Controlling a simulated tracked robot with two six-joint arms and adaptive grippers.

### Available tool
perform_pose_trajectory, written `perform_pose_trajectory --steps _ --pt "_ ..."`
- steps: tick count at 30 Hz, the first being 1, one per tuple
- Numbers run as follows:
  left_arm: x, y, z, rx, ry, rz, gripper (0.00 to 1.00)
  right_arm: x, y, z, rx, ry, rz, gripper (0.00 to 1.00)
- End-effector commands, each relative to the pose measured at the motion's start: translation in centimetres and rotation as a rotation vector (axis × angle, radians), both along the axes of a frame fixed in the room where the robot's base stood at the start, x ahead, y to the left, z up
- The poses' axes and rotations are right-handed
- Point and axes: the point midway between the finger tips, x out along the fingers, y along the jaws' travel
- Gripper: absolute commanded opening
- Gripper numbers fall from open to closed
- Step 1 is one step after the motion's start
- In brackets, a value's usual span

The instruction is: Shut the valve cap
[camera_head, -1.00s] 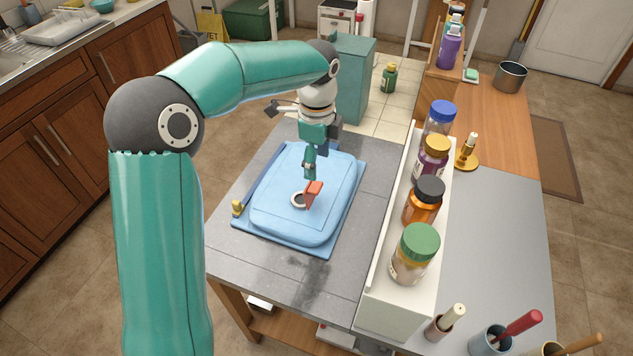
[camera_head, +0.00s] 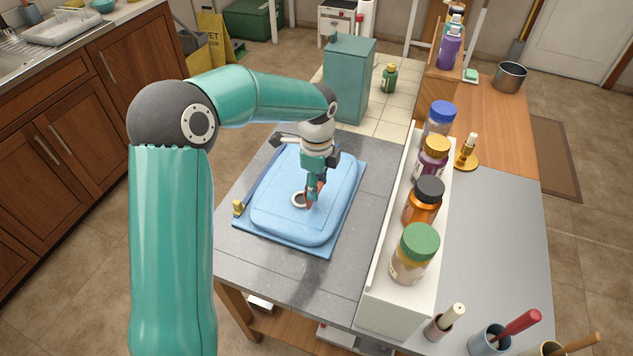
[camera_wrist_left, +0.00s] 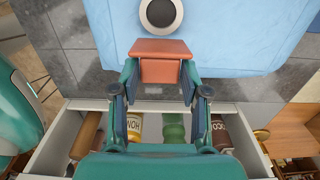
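A pale blue cushion-like body (camera_head: 285,215) lies on the grey counter. Its round valve (camera_head: 299,199) has a white rim and a dark open centre; it also shows at the top of the left wrist view (camera_wrist_left: 160,12). The orange valve cap (camera_wrist_left: 160,49) stands up beside the valve, tilted off the opening. In the head view the gripper mostly hides it. My left gripper (camera_head: 313,197) is low over the cap. In the wrist view its fingers (camera_wrist_left: 160,78) are spread apart, with the cap at and between their tips; contact is unclear. My right gripper is out of view.
A white rack (camera_head: 385,290) of several capped jars stands along the right of the counter (camera_head: 340,270). A teal bin (camera_head: 350,80) stands behind. Cups with utensils (camera_head: 490,340) are at the lower right. The counter in front of the blue body is clear.

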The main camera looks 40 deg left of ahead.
Motion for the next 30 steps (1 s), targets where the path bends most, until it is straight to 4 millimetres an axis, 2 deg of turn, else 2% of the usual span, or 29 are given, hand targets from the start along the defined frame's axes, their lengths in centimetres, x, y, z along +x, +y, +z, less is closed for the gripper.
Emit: perform_pose_trajectory --steps 1,6,13,19,26,30 --pt "0.0 0.0 0.0 0.000 0.000 0.000 0.32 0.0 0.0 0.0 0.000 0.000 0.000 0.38" --pt "0.1 0.3 0.0 0.000 -0.001 0.000 0.06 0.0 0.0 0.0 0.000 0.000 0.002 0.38" --pt "0.1 0.0 0.1 -0.017 -0.004 -0.001 0.06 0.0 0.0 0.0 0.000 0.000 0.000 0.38" --pt "-0.1 0.6 0.1 -0.083 -0.020 0.001 0.06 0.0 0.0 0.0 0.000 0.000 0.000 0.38" --pt "-0.3 2.0 -0.1 -0.234 -0.057 0.006 0.06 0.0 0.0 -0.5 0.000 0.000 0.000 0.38" --pt "-0.6 3.0 -0.5 -0.357 -0.085 0.007 0.06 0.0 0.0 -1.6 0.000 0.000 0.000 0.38"
